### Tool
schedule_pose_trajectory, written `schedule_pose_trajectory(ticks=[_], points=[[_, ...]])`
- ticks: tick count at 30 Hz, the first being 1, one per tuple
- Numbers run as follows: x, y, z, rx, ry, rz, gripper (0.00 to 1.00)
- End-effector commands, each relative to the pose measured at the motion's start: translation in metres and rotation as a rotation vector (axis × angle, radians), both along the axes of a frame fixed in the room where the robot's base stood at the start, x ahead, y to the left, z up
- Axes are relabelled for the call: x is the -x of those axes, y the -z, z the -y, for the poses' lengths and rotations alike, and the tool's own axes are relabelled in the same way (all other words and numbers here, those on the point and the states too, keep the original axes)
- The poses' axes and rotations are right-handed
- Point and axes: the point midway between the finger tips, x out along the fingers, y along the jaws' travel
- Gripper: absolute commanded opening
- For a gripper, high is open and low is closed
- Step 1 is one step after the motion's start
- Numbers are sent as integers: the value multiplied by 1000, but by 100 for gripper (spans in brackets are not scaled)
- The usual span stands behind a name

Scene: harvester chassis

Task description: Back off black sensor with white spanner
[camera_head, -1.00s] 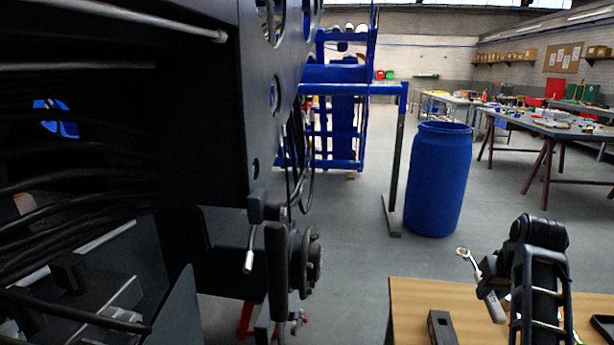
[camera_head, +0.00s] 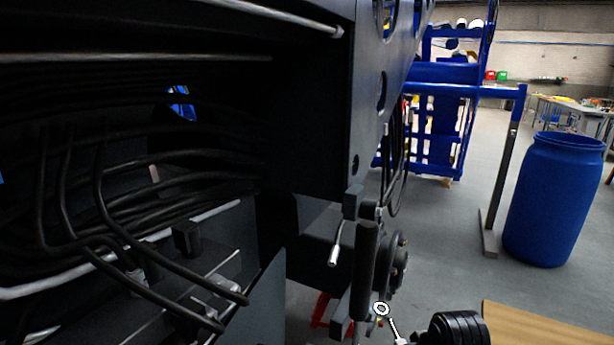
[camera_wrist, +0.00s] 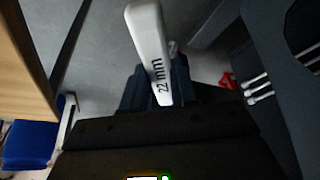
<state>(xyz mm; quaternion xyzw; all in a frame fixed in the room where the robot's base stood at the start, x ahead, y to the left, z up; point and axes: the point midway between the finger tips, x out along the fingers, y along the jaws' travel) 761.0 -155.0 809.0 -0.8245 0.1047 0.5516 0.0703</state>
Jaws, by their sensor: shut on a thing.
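The white spanner (camera_wrist: 148,38), marked "22 mm", is held in my gripper (camera_wrist: 165,92) in the wrist view. Its handle points away from the gripper towards the top of the picture. My gripper's fingers are mostly below the head view's edge. The spanner appears clear of the chassis, though the depth is hard to tell. I cannot pick out the black sensor with certainty among the dark parts and cables of the chassis (camera_head: 310,120).
Black cables (camera_head: 130,190) and dark brackets crowd the chassis's open side at left. A wooden table (camera_head: 545,328) stands at bottom right. A blue barrel (camera_head: 553,200) and a blue frame (camera_head: 465,90) stand behind.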

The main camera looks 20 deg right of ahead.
Motion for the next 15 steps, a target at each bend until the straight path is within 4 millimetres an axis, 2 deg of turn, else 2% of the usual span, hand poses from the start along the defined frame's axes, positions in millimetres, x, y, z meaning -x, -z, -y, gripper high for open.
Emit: schedule_pose_trajectory(ticks=[1,6,10,15], points=[[-2,8,-27,0,-48,-2,0],[-3,28,-99,0,-165,0,0],[1,37,-134,0,-221,1,0],[4,42,-154,1,-252,2,0]])
